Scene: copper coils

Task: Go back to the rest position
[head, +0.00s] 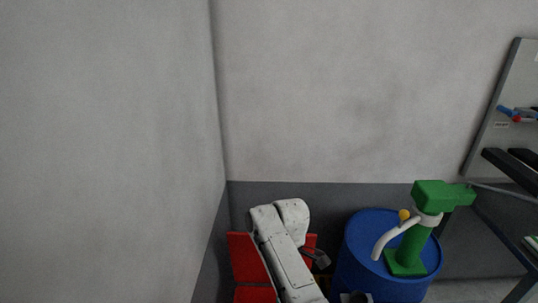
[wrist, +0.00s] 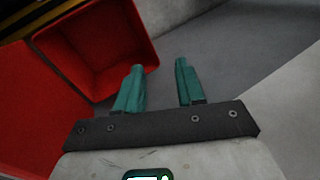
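My gripper (wrist: 160,70) shows in the wrist view with its two teal fingers apart and nothing between them. It is open above the grey floor, beside an open red bin (wrist: 142,30). In the head view my white arm reaches up from the bottom edge in front of red bin panels (head: 247,260). The fingers cannot be made out clearly there.
A blue barrel (head: 352,262) stands right of my arm, with a green device (head: 416,248) with a white handle on top. A dark shelf (head: 510,165) and a wall board (head: 510,85) are at the far right. Grey walls close off the left and back.

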